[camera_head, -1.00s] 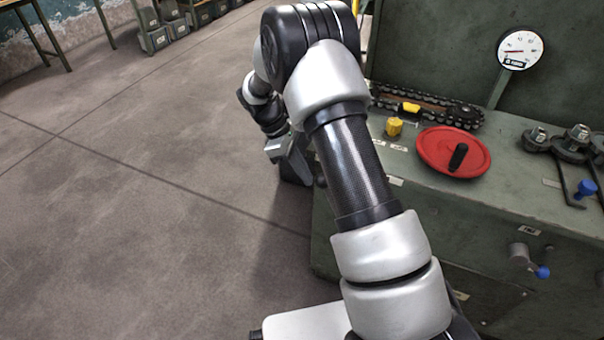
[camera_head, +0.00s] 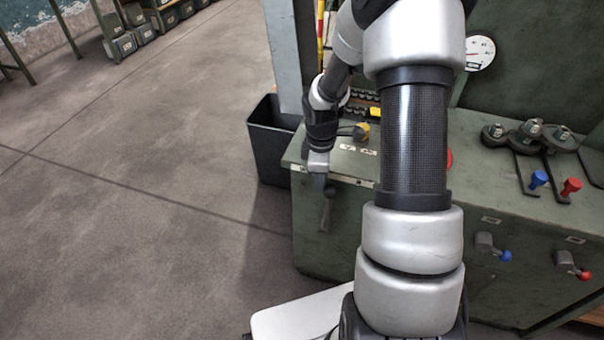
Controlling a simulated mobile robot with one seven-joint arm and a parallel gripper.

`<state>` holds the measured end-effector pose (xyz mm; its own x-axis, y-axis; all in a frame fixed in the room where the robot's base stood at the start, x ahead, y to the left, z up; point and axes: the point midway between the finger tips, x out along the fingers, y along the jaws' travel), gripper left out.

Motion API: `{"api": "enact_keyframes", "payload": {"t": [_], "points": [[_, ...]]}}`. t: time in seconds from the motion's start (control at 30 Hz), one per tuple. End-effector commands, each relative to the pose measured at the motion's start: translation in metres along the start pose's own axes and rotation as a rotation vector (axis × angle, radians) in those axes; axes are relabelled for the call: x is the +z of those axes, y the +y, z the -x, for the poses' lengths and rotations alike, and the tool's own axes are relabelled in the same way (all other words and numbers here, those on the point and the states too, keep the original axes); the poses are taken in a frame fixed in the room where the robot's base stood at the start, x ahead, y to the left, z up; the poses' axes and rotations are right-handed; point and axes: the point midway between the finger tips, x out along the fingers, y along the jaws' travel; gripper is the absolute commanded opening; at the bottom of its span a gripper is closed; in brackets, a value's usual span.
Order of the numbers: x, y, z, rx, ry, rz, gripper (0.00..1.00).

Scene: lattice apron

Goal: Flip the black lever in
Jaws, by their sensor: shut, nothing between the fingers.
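My gripper (camera_head: 325,216) points down at the left end of the green machine's front face. Its fingers look shut with nothing between them. A small dark knob (camera_head: 331,191), which looks like the end of the black lever, shows right at the fingers, against the machine front. The fingers cover most of the lever, so I cannot tell its angle or whether they touch it.
The green machine (camera_head: 470,205) fills the right side. A blue-tipped lever (camera_head: 504,255) and a red-tipped lever (camera_head: 582,274) sit on its front. Open floor lies left.

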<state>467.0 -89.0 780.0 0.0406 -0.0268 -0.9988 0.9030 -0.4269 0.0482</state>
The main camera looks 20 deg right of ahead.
Motion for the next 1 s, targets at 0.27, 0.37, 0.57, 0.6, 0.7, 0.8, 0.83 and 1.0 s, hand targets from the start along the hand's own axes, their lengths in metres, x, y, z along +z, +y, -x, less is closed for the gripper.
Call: {"api": "enact_keyframes", "payload": {"t": [0.27, 0.37, 0.57, 0.6, 0.7, 0.8, 0.83, 1.0], "points": [[0.040, -0.008, 0.004, 0.024, 0.151, -0.018, 0.00], [0.048, -0.010, 0.002, 0.030, 0.178, -0.012, 0.00], [0.068, -0.013, -0.002, 0.030, 0.174, -0.010, 0.00], [0.072, -0.014, -0.002, 0.029, 0.174, -0.010, 0.00], [0.083, -0.017, -0.005, 0.029, 0.174, -0.011, 0.00], [0.092, -0.018, -0.008, 0.030, 0.174, -0.009, 0.00], [0.094, -0.018, -0.009, 0.030, 0.173, -0.010, 0.00], [0.104, -0.021, -0.013, 0.027, 0.169, -0.013, 0.00]]}}
